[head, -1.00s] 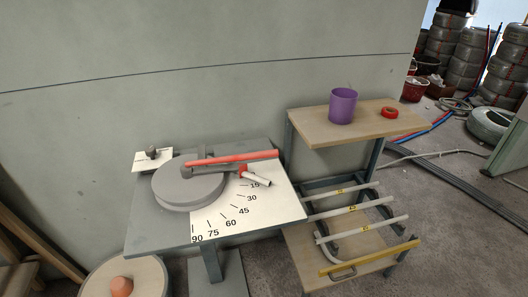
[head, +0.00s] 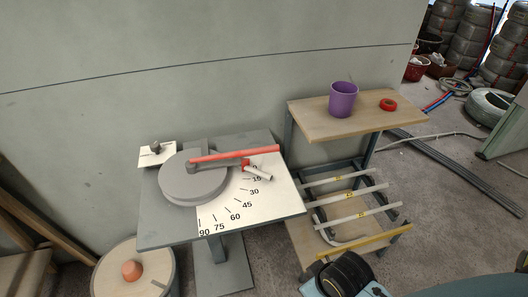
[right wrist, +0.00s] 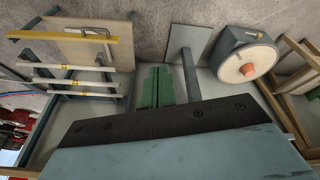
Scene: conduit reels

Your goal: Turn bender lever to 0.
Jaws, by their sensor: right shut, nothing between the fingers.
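The bender lever (head: 222,155) is a long red bar. It reaches right from a pivot above the round grey bender disc (head: 188,182) on a grey stand. A short white tube (head: 260,174) with a red end lies beneath the lever's outer half. The white scale (head: 228,206) is marked up to 90, and the lever lies at its upper end, near the partly covered 0 mark. My right gripper shows in the right wrist view as green fingers (right wrist: 158,75), shut and empty, pointing away from the camera and apart from the lever. My left gripper is not in view.
To the right, a shelf cart holds a purple cup (head: 343,99) and a red ring (head: 388,104) on top, with white conduits (head: 345,195) and a yellow bar (head: 365,241) below. A round drum (head: 135,271) with an orange cone stands lower left.

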